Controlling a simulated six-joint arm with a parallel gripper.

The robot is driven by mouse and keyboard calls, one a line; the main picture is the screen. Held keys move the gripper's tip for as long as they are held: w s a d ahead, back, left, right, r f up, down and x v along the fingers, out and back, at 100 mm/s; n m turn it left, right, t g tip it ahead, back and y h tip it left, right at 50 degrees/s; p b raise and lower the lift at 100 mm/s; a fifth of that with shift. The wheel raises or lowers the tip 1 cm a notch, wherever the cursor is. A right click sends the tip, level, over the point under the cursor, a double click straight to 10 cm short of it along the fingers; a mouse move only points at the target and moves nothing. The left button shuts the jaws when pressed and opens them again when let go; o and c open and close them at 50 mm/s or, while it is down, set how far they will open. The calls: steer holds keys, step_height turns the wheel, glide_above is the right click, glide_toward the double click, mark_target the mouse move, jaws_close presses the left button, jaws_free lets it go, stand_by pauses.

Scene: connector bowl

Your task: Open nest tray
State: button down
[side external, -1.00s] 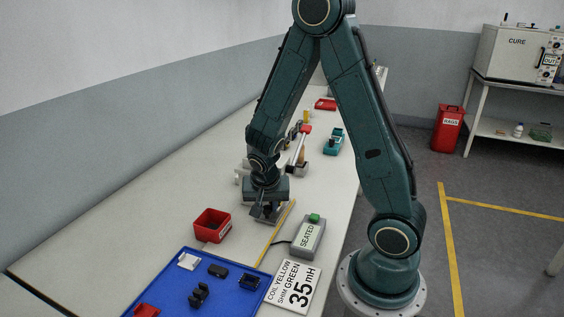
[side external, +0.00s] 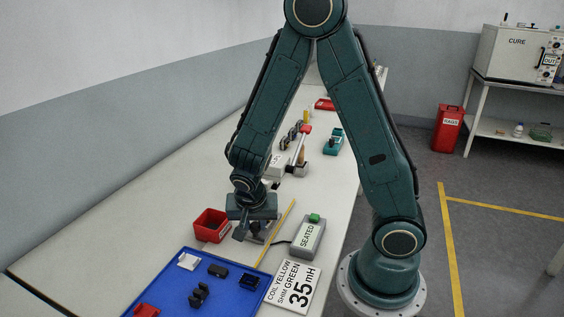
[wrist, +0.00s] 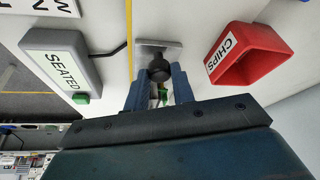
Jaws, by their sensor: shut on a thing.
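My gripper (side external: 241,230) reaches down beside the red bin, next to a small grey metal fixture (side external: 262,232). In the wrist view my gripper (wrist: 160,82) has its two blue-grey fingers on either side of a round black knob (wrist: 159,68), and it is shut on this knob. The knob stands at the edge of a pale metal plate (wrist: 172,50), which looks like part of the nest tray. A small green piece shows between the fingers behind the knob. My wrist hides much of the nest in the side view.
The red CHIPS bin (side external: 211,226) stands close to my gripper. A SEATED box with a green button (side external: 308,237) is on the other side, past a yellow strip (side external: 277,233). A blue tray (side external: 225,300) with several parts lies nearer the camera.

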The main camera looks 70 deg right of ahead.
steer(key=shift+a, duration=3.15)
steer(key=c, duration=1.2)
jaws_free()
steer(key=shift+r, duration=0.15)
steer(key=shift+v, duration=6.75)
steer(key=shift+s, duration=0.15)
